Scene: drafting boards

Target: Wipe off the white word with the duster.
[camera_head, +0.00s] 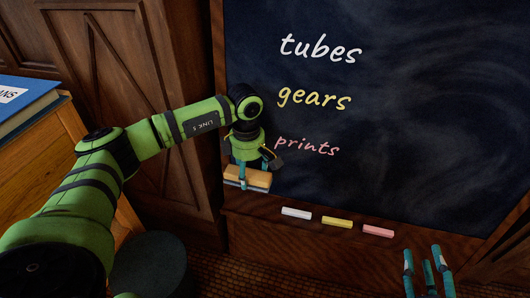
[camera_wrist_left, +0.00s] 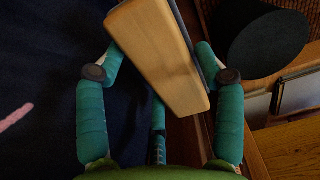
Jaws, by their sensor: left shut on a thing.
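The white word "tubes" (camera_head: 320,48) is written at the top of the blackboard (camera_head: 430,110), in the head view. The duster (camera_head: 248,177) has a wooden back and a grey-blue pad. My left gripper (camera_head: 250,165) is shut on it, at the board's lower left, below the white word. In the left wrist view the wooden duster (camera_wrist_left: 160,60) sits between the teal fingers of the left gripper (camera_wrist_left: 158,75). My right gripper (camera_head: 427,262) shows only its fingertips at the bottom right; they are spread apart and empty.
The yellow word "gears" (camera_head: 314,97) and pink word "prints" (camera_head: 307,147) stand below the white word. White (camera_head: 296,213), yellow (camera_head: 337,222) and pink (camera_head: 378,230) chalks lie on the ledge. A blue book (camera_head: 25,105) lies on a wooden cabinet at left.

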